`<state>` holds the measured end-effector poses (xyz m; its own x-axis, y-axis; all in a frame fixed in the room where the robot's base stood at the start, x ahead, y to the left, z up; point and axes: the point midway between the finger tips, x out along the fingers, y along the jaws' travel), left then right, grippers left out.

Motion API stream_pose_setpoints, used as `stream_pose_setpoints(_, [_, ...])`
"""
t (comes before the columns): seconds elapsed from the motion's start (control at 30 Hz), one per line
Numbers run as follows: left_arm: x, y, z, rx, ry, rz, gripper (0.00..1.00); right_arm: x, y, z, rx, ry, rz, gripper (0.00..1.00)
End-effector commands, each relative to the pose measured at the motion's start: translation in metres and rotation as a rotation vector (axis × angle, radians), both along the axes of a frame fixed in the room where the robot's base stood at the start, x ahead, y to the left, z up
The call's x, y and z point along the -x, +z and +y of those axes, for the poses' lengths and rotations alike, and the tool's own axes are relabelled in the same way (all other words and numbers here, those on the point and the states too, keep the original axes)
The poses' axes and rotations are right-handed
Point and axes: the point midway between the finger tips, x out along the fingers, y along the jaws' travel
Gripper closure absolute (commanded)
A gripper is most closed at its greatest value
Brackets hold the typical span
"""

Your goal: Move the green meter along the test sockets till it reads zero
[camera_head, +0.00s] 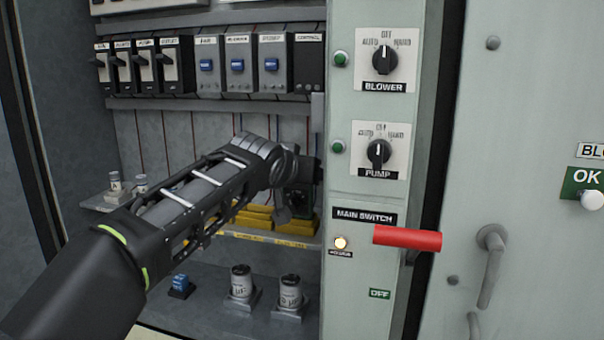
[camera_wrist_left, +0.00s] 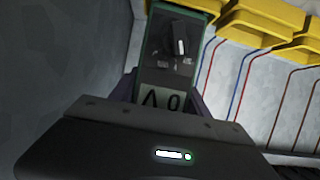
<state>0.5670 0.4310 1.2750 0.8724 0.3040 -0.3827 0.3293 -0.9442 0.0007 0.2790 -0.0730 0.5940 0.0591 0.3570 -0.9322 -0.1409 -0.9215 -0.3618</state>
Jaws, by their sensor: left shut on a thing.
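My left gripper (camera_head: 290,195) reaches into the cabinet from the left and is shut on the green meter (camera_wrist_left: 177,45). In the left wrist view the meter has a green rim, a dark face and a pale display that shows upside down and seems to read 0 V. In the head view it is mostly hidden by my wrist. Yellow socket blocks (camera_head: 258,216) run in a row behind and below my gripper; they show at the top right of the left wrist view (camera_wrist_left: 265,25). Whether the meter touches a socket is not visible. My right gripper is out of view.
Breakers and blue-switched modules (camera_head: 238,65) line the rail above. Two capacitors (camera_head: 290,292) and a small blue part (camera_head: 180,283) stand below. The switch panel with the red main switch handle (camera_head: 407,238) borders the opening on the right. Thin wires run along the back wall.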

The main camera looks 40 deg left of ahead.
Motion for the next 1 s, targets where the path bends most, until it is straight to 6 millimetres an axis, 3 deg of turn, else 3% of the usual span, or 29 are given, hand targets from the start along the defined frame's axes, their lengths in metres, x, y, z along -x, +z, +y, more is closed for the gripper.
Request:
stream_pose_setpoints(0.57, [0.0,-0.0048,-0.0001,-0.001,0.0,-0.002,1.0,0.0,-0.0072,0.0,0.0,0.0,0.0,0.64])
stream_pose_setpoints(0.6, [0.0001,-0.0042,-0.0001,-0.001,0.0,-0.002,0.43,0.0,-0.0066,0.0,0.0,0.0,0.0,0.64])
stream_pose_setpoints(0.87, [0.0,-0.0048,0.0,0.0,0.0,0.0,0.22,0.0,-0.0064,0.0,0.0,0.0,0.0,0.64])
stream_pose_setpoints(1.0, [0.0001,-0.0048,0.0,0.0,0.0,0.0,0.2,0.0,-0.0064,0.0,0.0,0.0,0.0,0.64])
